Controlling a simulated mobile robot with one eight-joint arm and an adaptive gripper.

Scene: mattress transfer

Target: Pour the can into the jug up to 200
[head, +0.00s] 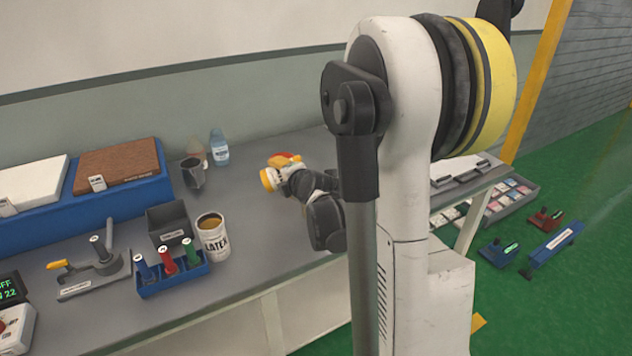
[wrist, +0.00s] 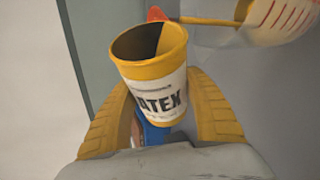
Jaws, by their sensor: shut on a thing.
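A white can with yellow bands and dark LATEX lettering (wrist: 152,88) sits between the yellow fingers of my gripper (wrist: 160,98), which is shut on it. Its open mouth faces the top of the wrist view. The inside looks part yellow, part dark; the liquid level cannot be told. A pale vessel with red marks (wrist: 285,14), which looks like the jug, is cut off at the top right of the wrist view. I cannot read its level. In the head view my gripper (head: 284,176) is over the back of the bench, with white, yellow and red parts crowded at it.
A dark mug (head: 193,174) and a clear bottle (head: 219,150) stand near the wall.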

